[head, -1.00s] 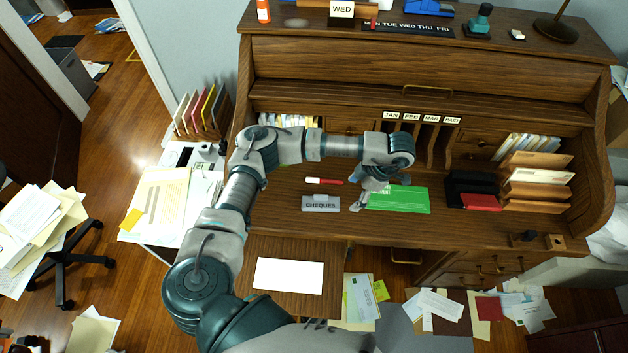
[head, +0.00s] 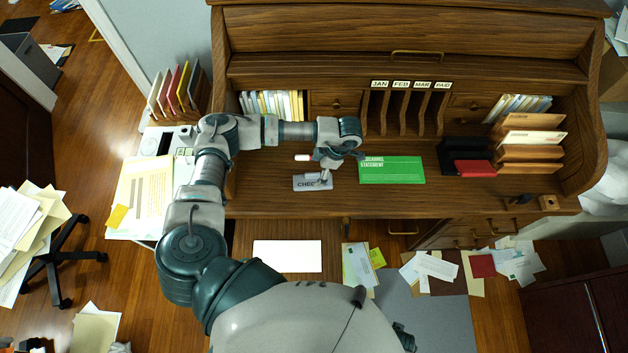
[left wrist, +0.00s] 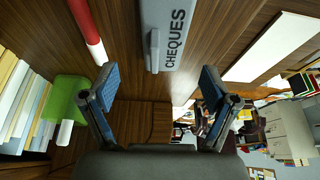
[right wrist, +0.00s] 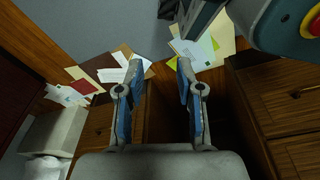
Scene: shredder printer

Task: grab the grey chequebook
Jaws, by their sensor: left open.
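The grey chequebook (head: 308,183), lettered CHEQUES, lies flat on the desk top. In the head view its right part is hidden by my left gripper (head: 328,172). In the left wrist view the chequebook (left wrist: 170,35) is ahead of the open fingers of my left gripper (left wrist: 157,88), between their lines, with nothing in the jaws. A raised grey tab shows on its near side. My right gripper (right wrist: 160,85) is open and empty in the right wrist view, pointing down towards the floor papers.
A red and white marker (left wrist: 88,35) lies beside the chequebook. A green statement sheet (head: 392,170) lies to the right on the desk. A white sheet (head: 287,256) is on a lower surface in front. Black and red boxes (head: 470,160) stand further right.

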